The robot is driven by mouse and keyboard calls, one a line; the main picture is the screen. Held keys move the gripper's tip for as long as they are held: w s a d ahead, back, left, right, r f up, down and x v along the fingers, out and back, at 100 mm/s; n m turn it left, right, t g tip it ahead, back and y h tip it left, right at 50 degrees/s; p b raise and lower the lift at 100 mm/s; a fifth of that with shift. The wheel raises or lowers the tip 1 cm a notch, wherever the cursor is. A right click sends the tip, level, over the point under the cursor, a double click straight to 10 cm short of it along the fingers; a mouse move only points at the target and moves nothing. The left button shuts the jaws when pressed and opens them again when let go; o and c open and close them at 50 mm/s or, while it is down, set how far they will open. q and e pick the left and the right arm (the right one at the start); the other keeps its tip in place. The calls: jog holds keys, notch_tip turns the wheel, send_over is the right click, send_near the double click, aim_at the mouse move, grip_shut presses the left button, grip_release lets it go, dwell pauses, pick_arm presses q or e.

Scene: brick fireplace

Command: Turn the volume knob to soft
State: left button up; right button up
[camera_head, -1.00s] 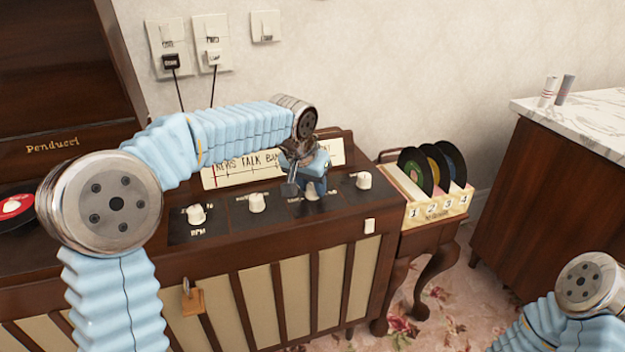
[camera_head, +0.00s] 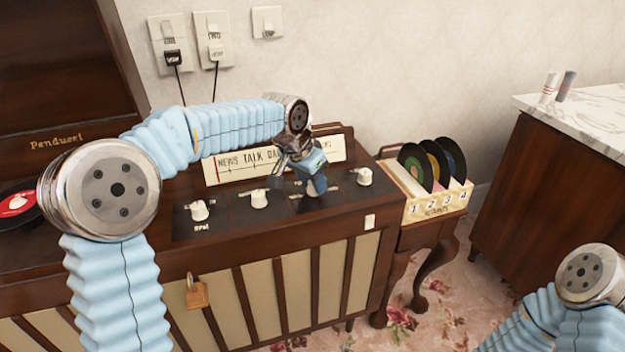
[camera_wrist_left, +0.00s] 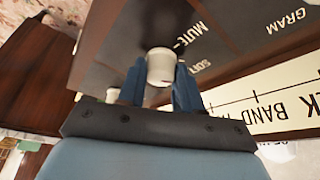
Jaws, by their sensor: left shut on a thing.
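The volume knob is a small cream-white knob (camera_wrist_left: 160,66) on the dark control panel (camera_head: 232,215) of the wooden radio cabinet. In the left wrist view it sits between the two blue fingers of my left gripper (camera_wrist_left: 160,88), which is shut on it. The printed words SOFT and MUTE show beside it. In the head view my left gripper (camera_head: 316,186) reaches down onto the third knob from the left and mostly hides it. The knob's pointer mark cannot be made out. My right gripper is out of view.
Other white knobs stand at the left (camera_head: 199,210), centre-left (camera_head: 260,199) and right (camera_head: 365,177) of the panel. The tuning dial (camera_head: 225,167) is just behind. A record rack (camera_head: 430,207) stands to the right. A padlock (camera_head: 197,293) hangs on the cabinet front.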

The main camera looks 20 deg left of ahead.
pick_arm(q)
jog(key=o, duration=1)
jog(key=shift+o, duration=0.2)
jog(key=shift+r, duration=0.1)
jog(key=v, duration=1.3)
jog(key=shift+r+p, duration=0.3)
jog(key=shift+r, duration=0.05)
